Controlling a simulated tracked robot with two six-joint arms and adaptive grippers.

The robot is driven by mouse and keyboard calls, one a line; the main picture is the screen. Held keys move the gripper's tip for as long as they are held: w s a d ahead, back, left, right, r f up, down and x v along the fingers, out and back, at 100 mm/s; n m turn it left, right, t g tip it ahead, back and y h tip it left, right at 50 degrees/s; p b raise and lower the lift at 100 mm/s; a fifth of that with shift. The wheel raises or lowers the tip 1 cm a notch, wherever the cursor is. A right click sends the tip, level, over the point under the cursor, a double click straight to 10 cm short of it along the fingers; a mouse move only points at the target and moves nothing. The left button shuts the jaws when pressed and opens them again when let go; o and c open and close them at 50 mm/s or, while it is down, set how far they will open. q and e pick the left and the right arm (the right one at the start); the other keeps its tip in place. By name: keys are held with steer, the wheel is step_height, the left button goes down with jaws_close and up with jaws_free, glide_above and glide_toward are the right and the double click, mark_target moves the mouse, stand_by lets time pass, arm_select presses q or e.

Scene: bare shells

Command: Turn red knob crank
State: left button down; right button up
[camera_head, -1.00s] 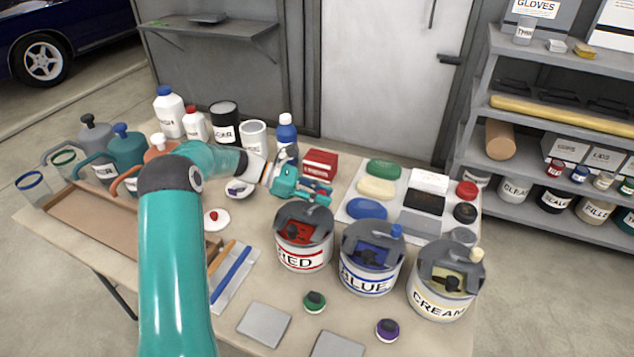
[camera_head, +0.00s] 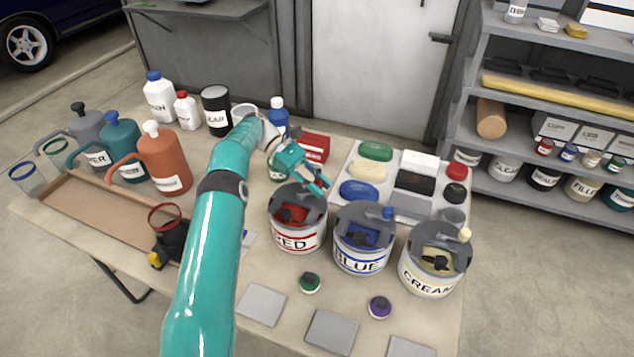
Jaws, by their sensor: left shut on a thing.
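The red paint can (camera_head: 297,238) stands on the table, its label reading RED. Its grey lid has an opening showing red paint and a dark stirrer. My left gripper (camera_head: 321,184) reaches over the far rim of this can and is shut at the crank knob there. My right gripper is not in view.
A tray (camera_head: 353,207) of coloured pads lies behind the cans. Green (camera_head: 310,283) and purple (camera_head: 379,307) lidded pots and grey plates (camera_head: 261,305) lie in front.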

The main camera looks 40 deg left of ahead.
arm_select(q)
steer(key=shift+d, duration=0.1)
stand_by(0.4)
steer(key=c, duration=0.9)
jaws_free()
steer(key=shift+c, duration=0.2)
steer(key=shift+r, duration=0.1)
